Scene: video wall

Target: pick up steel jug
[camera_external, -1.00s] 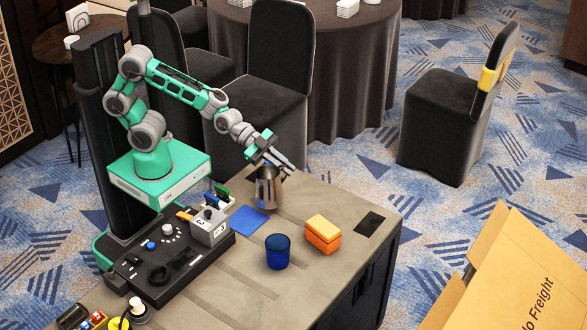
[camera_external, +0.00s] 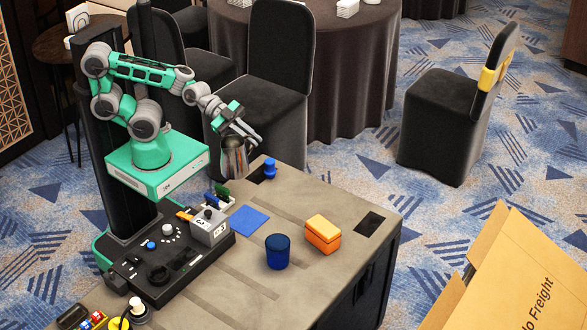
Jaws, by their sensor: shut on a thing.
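The steel jug (camera_external: 234,160) is a shiny metal vessel at the back left end of the table. My gripper (camera_external: 247,138) is shut on the steel jug near its top. The jug hangs roughly upright, raised above the tabletop near its back edge. My gripper's fingers cover part of the jug's upper side.
A small blue object (camera_external: 270,168) stands on the grey table (camera_external: 300,207) just right of the jug. A blue cup (camera_external: 278,252), an orange box (camera_external: 322,234) and a flat blue square (camera_external: 249,220) lie nearer. A black control panel (camera_external: 170,262) fills the left side.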

